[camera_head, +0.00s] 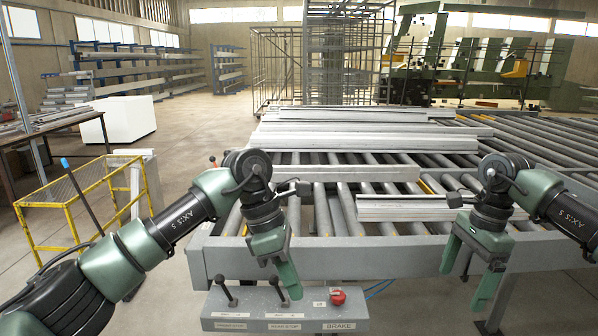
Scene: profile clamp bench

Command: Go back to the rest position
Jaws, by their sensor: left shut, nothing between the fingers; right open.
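My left gripper (288,282) hangs down in front of the near edge of the roller table, in the middle of the picture. Its green fingers are shut with nothing seen between them, and they appear just over the control box (250,314), close to a black lever (277,290). I cannot tell whether they touch that lever. My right gripper (467,285) points down in front of the table's front rail, on the right. Its fingers are apart and empty.
The roller table (330,257) carries several grey metal profiles (405,207). The control box has another lever (225,290) and a red button (338,297). A yellow railing (50,203) stands at the left. Open floor shows left of the table.

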